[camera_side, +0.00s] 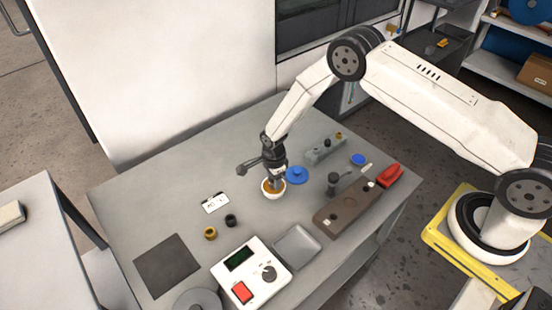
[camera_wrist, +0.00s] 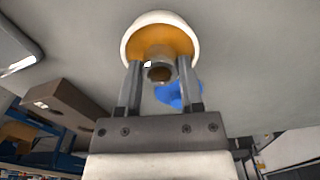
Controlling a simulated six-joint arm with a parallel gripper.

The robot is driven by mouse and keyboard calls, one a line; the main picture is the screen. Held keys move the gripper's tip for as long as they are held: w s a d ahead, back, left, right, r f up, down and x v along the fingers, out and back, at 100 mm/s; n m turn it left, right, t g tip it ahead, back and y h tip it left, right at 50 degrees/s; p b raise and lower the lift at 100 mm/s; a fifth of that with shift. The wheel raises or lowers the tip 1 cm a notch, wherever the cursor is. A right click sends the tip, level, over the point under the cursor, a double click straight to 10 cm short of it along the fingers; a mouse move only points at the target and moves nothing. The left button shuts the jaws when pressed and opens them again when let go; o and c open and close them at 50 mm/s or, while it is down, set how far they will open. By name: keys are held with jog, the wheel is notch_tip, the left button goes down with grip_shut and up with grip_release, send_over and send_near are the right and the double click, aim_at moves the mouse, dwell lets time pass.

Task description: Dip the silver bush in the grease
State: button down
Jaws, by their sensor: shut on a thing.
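The grease is an amber-brown mass (camera_wrist: 184,44) in a small white bowl (camera_side: 273,195), which also shows at the top of the wrist view (camera_wrist: 160,17). My gripper (camera_side: 272,180) points down at the bowl, with its tips at or just inside the rim. In the wrist view my gripper (camera_wrist: 159,70) is shut on the silver bush (camera_wrist: 160,73), a short grey ring with a brownish open end. The bush lies against the grease in that view; I cannot tell whether it touches it. In the side view the bush is hidden by the gripper and bowl.
A blue round piece (camera_side: 297,176) lies just right of the bowl. A brown fixture plate (camera_side: 345,208), a grey tray (camera_side: 297,247) and a white control box (camera_side: 251,272) stand nearer. Yellow (camera_side: 210,233) and black (camera_side: 231,220) rings lie left. The table's back left is clear.

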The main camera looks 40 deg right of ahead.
jog(key=c, duration=1.3)
grip_release()
jog(key=shift+f, duration=0.4)
jog(key=shift+c, duration=0.2)
jog(key=shift+r, duration=0.15)
grip_shut()
jog(key=shift+r, duration=3.45)
jog(key=s+d+r+n, duration=0.3)
jog(key=s+r+n, duration=0.2)
jog(key=r+n, duration=0.4)
jog(key=s+d+r+n, duration=0.3)
jog(key=s+r+n, duration=0.1)
jog(key=r+n, duration=0.5)
jog(key=shift+s+d+n, duration=0.2)
jog(key=shift+s+n, duration=0.2)
jog(key=shift+n, duration=0.7)
